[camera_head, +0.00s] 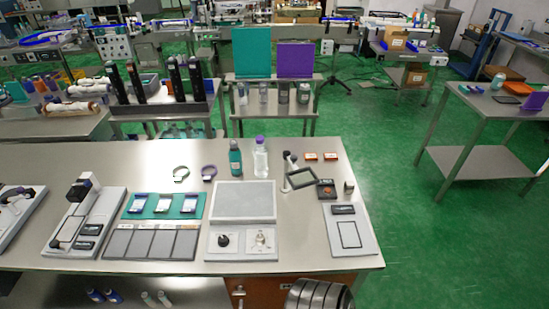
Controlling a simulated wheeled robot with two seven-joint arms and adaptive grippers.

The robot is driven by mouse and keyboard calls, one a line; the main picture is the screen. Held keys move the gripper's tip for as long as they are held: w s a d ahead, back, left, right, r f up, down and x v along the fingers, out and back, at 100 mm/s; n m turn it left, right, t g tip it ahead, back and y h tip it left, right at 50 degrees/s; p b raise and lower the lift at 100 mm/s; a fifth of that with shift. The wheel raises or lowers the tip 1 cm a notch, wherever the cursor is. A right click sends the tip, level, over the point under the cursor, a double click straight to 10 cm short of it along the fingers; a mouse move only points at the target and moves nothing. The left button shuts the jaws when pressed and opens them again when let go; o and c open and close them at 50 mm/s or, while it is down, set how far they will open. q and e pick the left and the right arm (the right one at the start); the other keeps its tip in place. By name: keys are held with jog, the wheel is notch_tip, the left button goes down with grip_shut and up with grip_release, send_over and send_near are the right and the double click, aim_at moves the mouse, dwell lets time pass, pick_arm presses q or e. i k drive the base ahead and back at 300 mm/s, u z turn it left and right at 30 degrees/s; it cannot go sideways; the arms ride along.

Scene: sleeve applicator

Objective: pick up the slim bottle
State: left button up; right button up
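Two upright bottles stand side by side at the back middle of the steel table. One is a teal bottle (235,160) with a dark cap. The other is a clear bottle (260,160) with a purple cap, slightly taller. They stand close together with a narrow gap. I cannot tell for sure which one is meant by the slim bottle; both look narrow.
A grey pad (244,201) lies in front of the bottles. Two ring-shaped holders (209,172) lie to their left. A framed device on a stand (299,178) is to their right. A teal tray (140,214) holds small packs. A shelf rack (272,100) stands behind the table (110,160).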

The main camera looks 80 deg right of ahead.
aim_at(235, 154)
jog(key=z, duration=1.1)
jog(key=i, duration=0.3)
jog(key=z, duration=0.05)
